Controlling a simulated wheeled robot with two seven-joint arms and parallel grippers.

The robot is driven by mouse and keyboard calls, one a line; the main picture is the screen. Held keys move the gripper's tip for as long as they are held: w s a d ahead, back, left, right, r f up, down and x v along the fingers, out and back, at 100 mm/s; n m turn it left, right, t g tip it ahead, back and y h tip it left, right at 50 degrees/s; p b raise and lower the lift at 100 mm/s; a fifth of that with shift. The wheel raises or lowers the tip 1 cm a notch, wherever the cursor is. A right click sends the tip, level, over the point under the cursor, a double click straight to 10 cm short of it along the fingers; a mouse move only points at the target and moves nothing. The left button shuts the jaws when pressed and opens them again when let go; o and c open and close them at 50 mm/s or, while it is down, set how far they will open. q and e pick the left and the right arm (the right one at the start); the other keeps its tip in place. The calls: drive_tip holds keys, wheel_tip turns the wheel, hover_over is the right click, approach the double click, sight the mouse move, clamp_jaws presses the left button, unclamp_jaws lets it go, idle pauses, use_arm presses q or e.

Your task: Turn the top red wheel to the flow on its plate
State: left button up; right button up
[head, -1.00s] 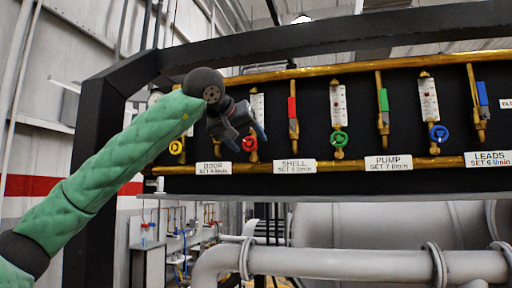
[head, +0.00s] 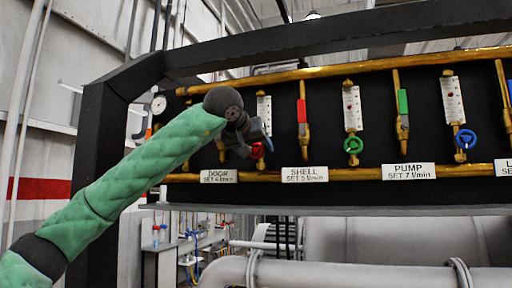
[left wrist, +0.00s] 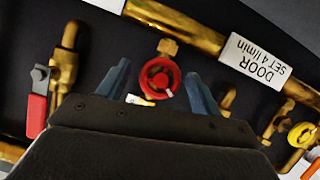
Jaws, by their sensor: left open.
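The red wheel (left wrist: 160,78) is on a brass valve on the black panel. It shows nearly face-on in the left wrist view, with a small white mark on its rim. My left gripper (left wrist: 157,73) is open, with one blue finger on either side of the wheel and gaps between. Contact cannot be told. In the head view the left gripper (head: 257,138) hides most of the red wheel (head: 258,151). The white plate (left wrist: 256,62) reads DOOR SET 4 l/min; it also shows in the head view (head: 219,176). The wheel's flowmeter (head: 263,108) is partly hidden below.
A red lever handle (left wrist: 37,114) and a yellow wheel (left wrist: 302,135) flank the red wheel. A green wheel (head: 353,145) and a blue wheel (head: 465,139) are further right. Brass pipes run above and below the valves. A black frame (head: 100,180) stands at the left.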

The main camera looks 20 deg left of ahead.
use_arm(q)
drive_tip(key=shift+w+f, duration=0.1)
drive_tip(key=shift+w, duration=0.1)
drive_tip(key=shift+w+f, duration=0.1)
drive_tip(key=shift+w, duration=0.15)
drive_tip(key=shift+s, duration=0.2)
drive_tip(key=c, duration=1)
use_arm(e)
drive_tip(key=shift+s+d+f, duration=0.2)
drive_tip(key=shift+d+f, duration=0.05)
drive_tip(key=shift+f, duration=0.15)
